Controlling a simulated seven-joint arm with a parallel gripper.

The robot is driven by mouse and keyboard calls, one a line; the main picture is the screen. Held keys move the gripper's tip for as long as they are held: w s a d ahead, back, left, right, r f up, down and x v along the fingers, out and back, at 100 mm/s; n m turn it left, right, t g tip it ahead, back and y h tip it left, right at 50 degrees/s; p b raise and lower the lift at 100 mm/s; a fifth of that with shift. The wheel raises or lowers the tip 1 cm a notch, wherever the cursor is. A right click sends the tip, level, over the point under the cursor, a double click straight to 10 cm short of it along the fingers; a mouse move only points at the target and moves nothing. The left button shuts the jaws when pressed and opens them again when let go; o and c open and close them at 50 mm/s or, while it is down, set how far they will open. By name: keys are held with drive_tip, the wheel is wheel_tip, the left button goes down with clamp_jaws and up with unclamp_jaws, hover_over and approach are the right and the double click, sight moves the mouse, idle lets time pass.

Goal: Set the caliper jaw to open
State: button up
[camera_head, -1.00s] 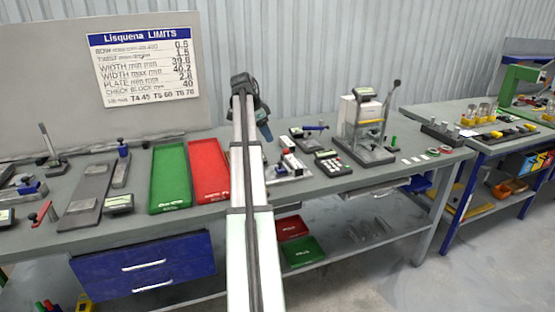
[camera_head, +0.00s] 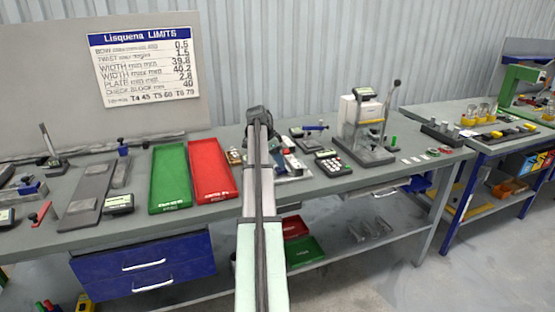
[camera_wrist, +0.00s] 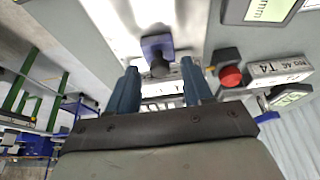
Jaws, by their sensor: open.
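In the wrist view my gripper (camera_wrist: 160,84) is open, with its two blue fingers apart. A blue block with a dark round knob (camera_wrist: 157,55) sits on a pale metal surface just beyond and between the fingertips; it looks like the caliper's sliding jaw, but I cannot be sure. I see no grip on it, and contact is unclear. A display marked mm (camera_wrist: 268,8) is at the upper right. In the head view my arm hides most of the gripper and the part below it.
A red button (camera_wrist: 230,75) and a T4 label block (camera_wrist: 280,70) are close right of the fingers. In the head view, green (camera_head: 170,178) and red (camera_head: 212,170) trays lie left of my arm. A keypad device (camera_head: 332,163) and a lever press (camera_head: 366,125) stand to the right.

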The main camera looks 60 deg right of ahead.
clamp_jaws()
idle(0.5)
